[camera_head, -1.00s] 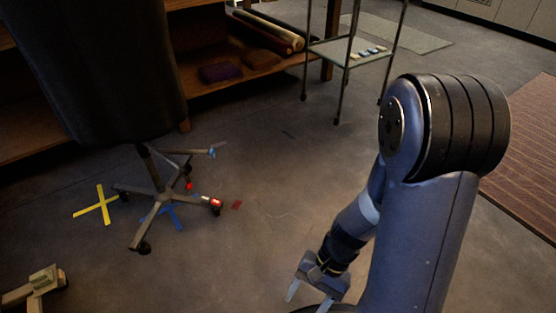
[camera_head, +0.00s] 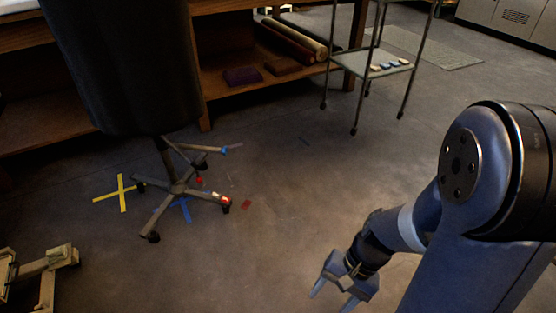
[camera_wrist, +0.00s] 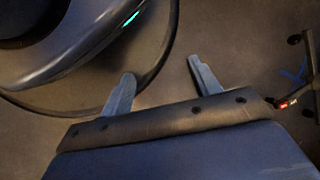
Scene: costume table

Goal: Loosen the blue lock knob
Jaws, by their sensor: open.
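A small blue part (camera_head: 224,150) shows at the end of one leg of the dark chair's (camera_head: 120,65) base; I cannot tell whether it is a lock knob. No other blue knob is clear to see. My gripper (camera_head: 332,298) is low at the right of centre in the head view, over bare floor, well apart from the chair base. In the wrist view my gripper (camera_wrist: 161,69) has its two blue fingers spread, with nothing between them.
A wooden frame (camera_head: 45,268) stands at the lower left. Yellow tape (camera_head: 121,192) and blue tape (camera_head: 182,208) mark the floor. Red parts (camera_head: 224,199) show on the chair base. A metal cart (camera_head: 372,64) and a wooden shelf (camera_head: 235,82) stand behind. The middle floor is clear.

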